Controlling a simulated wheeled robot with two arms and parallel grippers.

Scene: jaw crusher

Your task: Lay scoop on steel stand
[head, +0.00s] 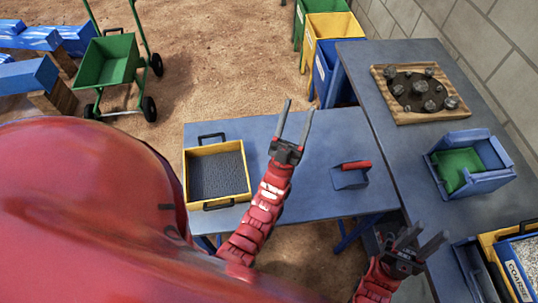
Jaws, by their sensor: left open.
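The scoop (348,179), a small blue pan with a red handle, lies on a blue-grey bench (318,140), right of the middle. No part is clearly marked as the steel stand; this bench may be it, but I cannot tell. My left gripper (296,108) is open and empty, above the bench to the left of the scoop and apart from it. My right gripper (432,231) is to the lower right of the scoop, near the side table; its fingers are spread with nothing between them.
A yellow tray (249,174) with a dark mesh floor sits at the bench's left. The side table (405,150) holds a wooden board (382,82) with grey rocks and a blue box (432,165) with a green inside. Bins stand behind; a green cart (105,60) is far left.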

